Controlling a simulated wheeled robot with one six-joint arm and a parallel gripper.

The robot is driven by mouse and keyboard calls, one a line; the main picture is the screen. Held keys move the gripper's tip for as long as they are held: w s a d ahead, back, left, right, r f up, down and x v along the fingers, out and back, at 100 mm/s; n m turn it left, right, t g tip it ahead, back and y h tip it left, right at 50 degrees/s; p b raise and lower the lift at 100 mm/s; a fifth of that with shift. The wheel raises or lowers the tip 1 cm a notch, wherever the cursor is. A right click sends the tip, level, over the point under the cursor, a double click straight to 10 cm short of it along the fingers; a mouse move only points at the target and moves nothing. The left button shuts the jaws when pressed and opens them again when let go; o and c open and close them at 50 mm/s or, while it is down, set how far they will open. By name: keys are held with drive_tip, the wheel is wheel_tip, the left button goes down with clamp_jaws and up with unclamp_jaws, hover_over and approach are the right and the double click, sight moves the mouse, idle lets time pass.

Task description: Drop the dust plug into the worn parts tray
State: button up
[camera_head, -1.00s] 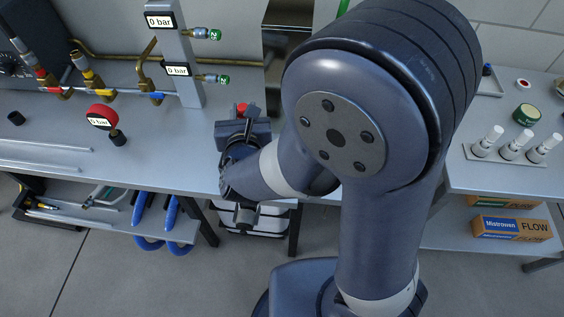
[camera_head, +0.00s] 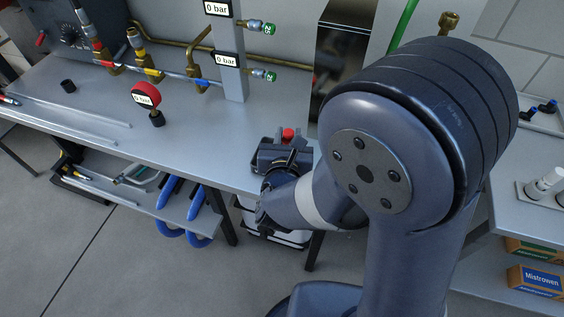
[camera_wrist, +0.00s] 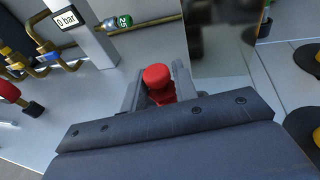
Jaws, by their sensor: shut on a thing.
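A small red plug (camera_wrist: 157,76) with a rounded top is held upright between the fingers of my gripper (camera_wrist: 160,92) in the wrist view; I take it for the dust plug. Its lower part is partly hidden by the gripper body. In the head view the red top (camera_head: 288,133) pokes up above my gripper (camera_head: 287,146), near the front right end of the grey bench. A shallow light tray (camera_head: 533,118) with dark blue-tipped fittings lies on the right-hand bench, well apart from my gripper. No label shows, so I cannot tell whether it is the worn parts tray.
A grey post (camera_head: 229,60) with pressure displays and brass piping stand behind. A dark upright panel (camera_head: 340,55) is behind my gripper. My arm blocks the middle right.

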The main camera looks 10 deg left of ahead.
sight(289, 132)
drive_tip(key=o, duration=1)
drive_tip(key=shift+s, duration=0.1)
drive_tip(key=b+v, duration=0.1)
drive_tip(key=v, duration=0.9)
drive_tip(key=shift+s+b, duration=0.3)
drive_tip(key=shift+b, duration=0.1)
drive_tip(key=shift+w, duration=0.1)
drive_tip(key=p+x, duration=0.2)
drive_tip(key=x, duration=0.8)
drive_tip(key=shift+w, duration=0.2)
wheel_tip(289, 132, up, 2)
drive_tip(key=shift+w+r+p, duration=0.1)
drive_tip(key=shift+w+p, duration=0.05)
drive_tip(key=shift+p, duration=0.35)
drive_tip(key=shift+r, duration=0.45)
